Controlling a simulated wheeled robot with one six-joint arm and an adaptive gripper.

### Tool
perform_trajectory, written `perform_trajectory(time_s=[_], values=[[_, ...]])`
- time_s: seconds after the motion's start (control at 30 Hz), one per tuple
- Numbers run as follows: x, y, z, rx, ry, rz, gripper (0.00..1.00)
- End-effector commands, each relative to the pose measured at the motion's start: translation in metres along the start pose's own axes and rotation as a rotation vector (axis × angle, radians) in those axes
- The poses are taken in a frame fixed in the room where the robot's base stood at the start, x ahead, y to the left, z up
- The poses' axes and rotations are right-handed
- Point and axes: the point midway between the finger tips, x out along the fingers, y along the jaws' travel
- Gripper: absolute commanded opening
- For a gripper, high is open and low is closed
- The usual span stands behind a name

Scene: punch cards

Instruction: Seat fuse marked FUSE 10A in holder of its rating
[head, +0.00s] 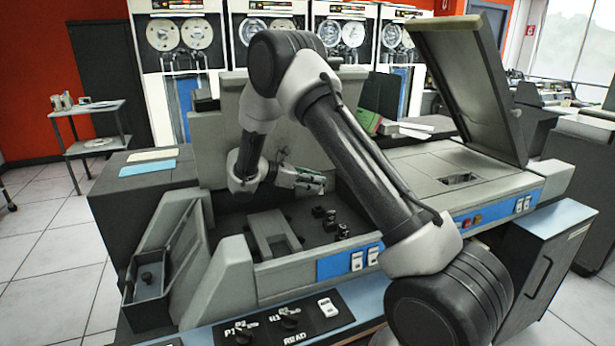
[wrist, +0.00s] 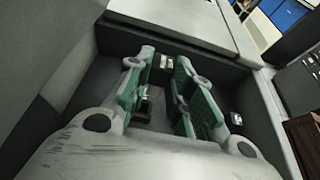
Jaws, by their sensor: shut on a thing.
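My gripper (head: 318,184) hangs over the dark recess of the grey machine, above and slightly left of the row of small black fuse holders (head: 330,221). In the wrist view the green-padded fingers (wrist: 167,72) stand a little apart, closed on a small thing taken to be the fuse. It is mostly hidden between the pads, and no marking on it can be read. The holders' rating labels cannot be read. The gripper appears clear of the holders.
A grey raised block (head: 272,232) stands in the recess left of the holders. The recess's front wall carries a blue switch panel (head: 348,262). A raised lid (head: 470,80) stands at the right. A small open bin (head: 150,285) hangs at the front left.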

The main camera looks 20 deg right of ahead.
Motion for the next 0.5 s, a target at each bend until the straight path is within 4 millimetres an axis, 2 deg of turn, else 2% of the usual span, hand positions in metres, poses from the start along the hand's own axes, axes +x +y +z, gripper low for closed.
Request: perform_trajectory(time_s=[0.5], values=[[0.005, 0.0, -0.013, 0.0, 0.0, 0.0, 0.01]])
